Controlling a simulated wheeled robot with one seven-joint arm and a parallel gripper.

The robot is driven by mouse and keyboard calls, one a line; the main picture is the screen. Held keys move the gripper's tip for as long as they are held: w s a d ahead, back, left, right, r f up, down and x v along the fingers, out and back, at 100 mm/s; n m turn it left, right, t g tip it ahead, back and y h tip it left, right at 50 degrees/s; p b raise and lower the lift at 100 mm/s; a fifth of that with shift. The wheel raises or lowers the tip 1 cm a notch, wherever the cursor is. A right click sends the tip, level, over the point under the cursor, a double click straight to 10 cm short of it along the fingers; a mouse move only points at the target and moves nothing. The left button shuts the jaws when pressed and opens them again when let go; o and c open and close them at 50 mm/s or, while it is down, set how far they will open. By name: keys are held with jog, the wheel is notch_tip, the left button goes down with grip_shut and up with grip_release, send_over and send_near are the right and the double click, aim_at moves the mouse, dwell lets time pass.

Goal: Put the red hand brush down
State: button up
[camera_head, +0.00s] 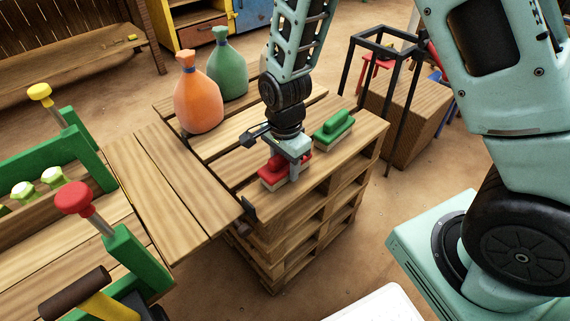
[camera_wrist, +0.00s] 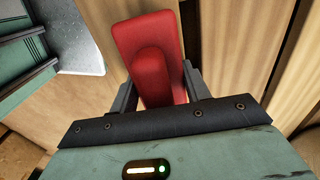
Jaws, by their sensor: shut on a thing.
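The red hand brush (camera_head: 273,179) is at the near part of the pallet stack's wooden top (camera_head: 233,158). My gripper (camera_head: 288,172) is above it with its fingers down, shut on the red brush. In the wrist view the red brush (camera_wrist: 152,55) shows between the two fingers of my gripper (camera_wrist: 160,88). Its pale bristle side is low against the boards in the head view. I cannot tell for sure whether it touches the wood or hangs just above.
A green hand brush (camera_head: 333,130) lies to the right on the same top. An orange sack (camera_head: 198,100) and a green sack (camera_head: 228,75) stand at the back left. A plank bench with green clamps (camera_head: 84,150) adjoins on the left. A black frame (camera_head: 392,85) stands at right.

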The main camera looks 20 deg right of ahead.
jog(key=o, duration=1.2)
jog(key=shift+f, duration=0.1)
notch_tip(320, 180, up, 12)
jog(key=p, duration=0.4)
jog(key=s+a+r+n, duration=0.2)
jog(key=s+r+n, duration=0.1)
jog(key=s+n, duration=0.3)
jog(key=s+a+r+n, duration=0.2)
jog(key=s+r+n, duration=0.1)
jog(key=s+n, duration=0.4)
jog(key=s+a+r+n, duration=0.2)
jog(key=s+r+n, duration=0.1)
jog(key=s+n, duration=0.4)
jog(key=shift+r+n+y, duration=0.25)
jog(key=shift+n+y, duration=0.05)
jog(key=shift+n, duration=0.8)
